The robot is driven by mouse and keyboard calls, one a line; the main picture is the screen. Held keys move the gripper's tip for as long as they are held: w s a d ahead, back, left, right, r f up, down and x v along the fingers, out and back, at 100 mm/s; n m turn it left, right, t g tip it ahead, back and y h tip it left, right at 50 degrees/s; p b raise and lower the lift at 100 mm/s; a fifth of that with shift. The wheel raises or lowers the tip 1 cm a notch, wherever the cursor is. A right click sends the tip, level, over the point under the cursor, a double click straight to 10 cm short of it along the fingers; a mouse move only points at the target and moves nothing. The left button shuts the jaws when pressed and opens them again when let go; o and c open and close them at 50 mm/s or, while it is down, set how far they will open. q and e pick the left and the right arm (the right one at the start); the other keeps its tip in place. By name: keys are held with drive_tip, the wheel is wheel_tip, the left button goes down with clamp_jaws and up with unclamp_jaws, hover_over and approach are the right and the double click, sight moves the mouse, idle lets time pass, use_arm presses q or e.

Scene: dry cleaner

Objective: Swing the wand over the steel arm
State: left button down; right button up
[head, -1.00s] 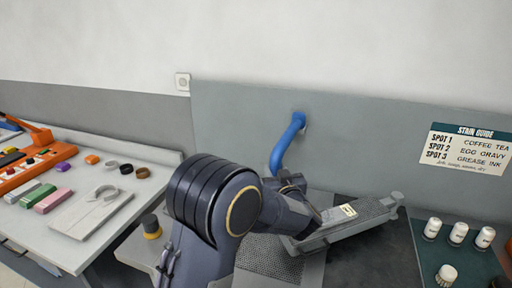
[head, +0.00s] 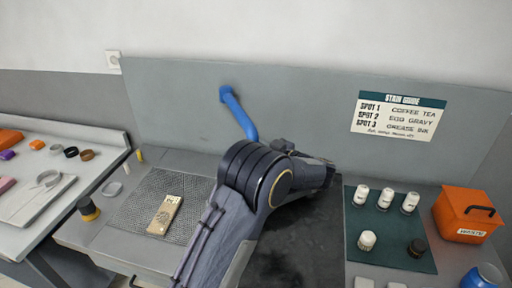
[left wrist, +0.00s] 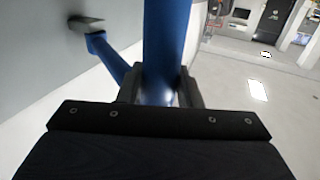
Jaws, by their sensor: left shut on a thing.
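The blue wand (head: 239,113) comes out from a mount on the grey back panel and slopes down to the right. Its lower part is hidden behind my left arm in the head view. In the left wrist view, my left gripper (left wrist: 162,92) is shut on the thick blue tube of the wand (left wrist: 166,45), and a thinner blue section runs to the wall mount. The left fingertips are hidden in the head view. I cannot make out the steel arm clearly; my arm covers the middle of the bench. My right gripper is not in view.
A mesh panel (head: 137,203) with a tan labelled piece (head: 165,214) lies left of my arm. A dark green mat (head: 385,242) with several small bottles lies to the right. An orange waste box (head: 467,214) stands at the far right. A side table (head: 60,206) is at left.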

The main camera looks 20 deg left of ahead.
use_arm(q)
drive_tip(key=shift+w+a+r, duration=0.1)
drive_tip(key=shift+a+r, duration=0.15)
drive_tip(key=shift+r, duration=0.05)
drive_tip(key=c, duration=1.4)
unclamp_jaws()
drive_tip(key=o, duration=0.3)
drive_tip(key=shift+w+a+f, duration=0.15)
drive_tip(key=shift+a+f, duration=0.05)
drive_tip(key=shift+o, duration=0.2)
drive_tip(key=shift+d, duration=0.35)
drive_tip(key=shift+d+f, duration=0.15)
drive_tip(key=shift+d, duration=0.2)
drive_tip(key=b+v, duration=0.2)
drive_tip(key=v, duration=0.4)
drive_tip(key=shift+s+d+b, duration=0.2)
drive_tip(key=shift+d+b, duration=0.1)
drive_tip(key=shift+d, duration=0.05)
